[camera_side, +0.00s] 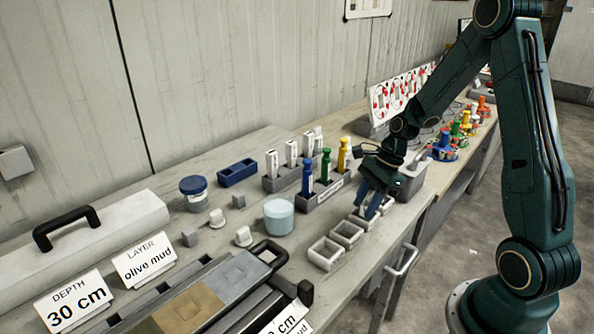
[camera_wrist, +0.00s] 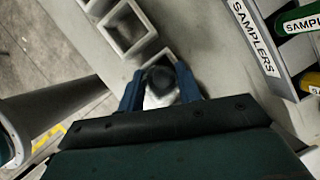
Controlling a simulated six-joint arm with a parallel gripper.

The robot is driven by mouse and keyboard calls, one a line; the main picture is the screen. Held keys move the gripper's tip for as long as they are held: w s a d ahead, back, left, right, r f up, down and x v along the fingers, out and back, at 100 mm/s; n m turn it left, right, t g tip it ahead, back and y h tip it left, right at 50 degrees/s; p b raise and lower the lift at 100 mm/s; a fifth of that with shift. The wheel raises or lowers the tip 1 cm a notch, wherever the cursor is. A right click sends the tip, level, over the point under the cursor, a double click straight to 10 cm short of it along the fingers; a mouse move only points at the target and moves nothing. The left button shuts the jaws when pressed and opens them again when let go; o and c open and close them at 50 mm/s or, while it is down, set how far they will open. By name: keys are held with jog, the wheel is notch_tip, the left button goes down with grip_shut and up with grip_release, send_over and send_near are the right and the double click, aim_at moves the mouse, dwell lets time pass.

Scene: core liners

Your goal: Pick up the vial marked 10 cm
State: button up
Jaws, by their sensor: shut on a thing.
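My gripper (camera_side: 370,208) is low over the row of small square grey trays at the bench's front edge. In the wrist view its two blue fingers (camera_wrist: 161,72) are closed on the sides of a small vial (camera_wrist: 160,95) with a dark round top and a pale body. The vial is at one of the square trays (camera_wrist: 147,63); I cannot tell whether it touches the tray floor. No mark on the vial is readable, so 10 cm cannot be confirmed. In the side view the fingers hide the vial.
Empty square trays (camera_side: 326,254) continue the row towards the camera. The samplers rack (camera_side: 327,192) with blue, green and yellow handles stands behind. A glass beaker (camera_side: 279,216), a blue-lidded jar (camera_side: 194,193) and the core liner (camera_side: 190,312) with depth cards lie to the left.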

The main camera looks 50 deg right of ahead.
notch_tip(320, 180, up, 20)
dwell(0.6)
